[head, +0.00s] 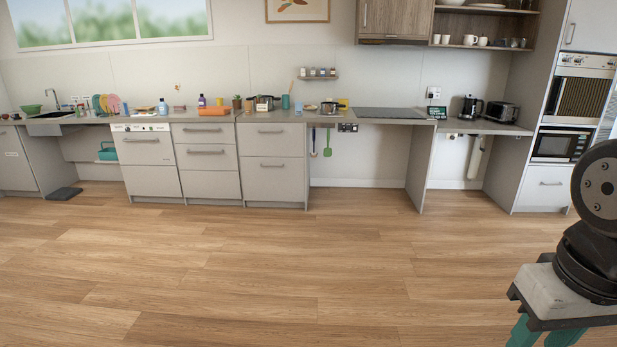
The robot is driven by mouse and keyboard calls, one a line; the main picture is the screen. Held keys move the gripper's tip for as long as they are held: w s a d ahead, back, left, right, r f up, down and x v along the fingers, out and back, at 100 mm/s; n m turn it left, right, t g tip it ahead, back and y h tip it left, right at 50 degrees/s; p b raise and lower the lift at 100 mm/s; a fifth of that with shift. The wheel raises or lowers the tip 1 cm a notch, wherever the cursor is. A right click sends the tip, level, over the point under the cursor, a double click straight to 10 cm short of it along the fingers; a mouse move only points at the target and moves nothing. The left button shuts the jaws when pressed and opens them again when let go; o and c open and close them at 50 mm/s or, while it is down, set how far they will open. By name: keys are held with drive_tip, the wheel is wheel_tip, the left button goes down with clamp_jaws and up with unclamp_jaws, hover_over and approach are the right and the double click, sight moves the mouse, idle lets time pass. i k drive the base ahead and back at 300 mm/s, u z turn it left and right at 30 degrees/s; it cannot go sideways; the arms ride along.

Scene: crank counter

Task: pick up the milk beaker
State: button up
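I cannot pick out the milk beaker for sure in the head view, because the things on the far counter (345,122) are small. A small teal upright object (285,102) stands on the counter near the middle, left of a lidded pot (329,107). I cannot tell what it is. My gripper is not in view. Only part of my own arm shows at the right edge, far from the counter.
A wide stretch of wooden floor (240,270) lies clear before the counter. Drawer units (270,185) stand under its middle, with open knee space to their right. A dark mat (66,194) lies at the left. A tall oven cabinet (541,188) stands at the right.

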sight(298, 105)
drive_tip(key=i, duration=3.95)
drive_tip(key=u, duration=0.9)
drive_tip(key=i, duration=2.7)
drive_tip(key=z, duration=2.05)
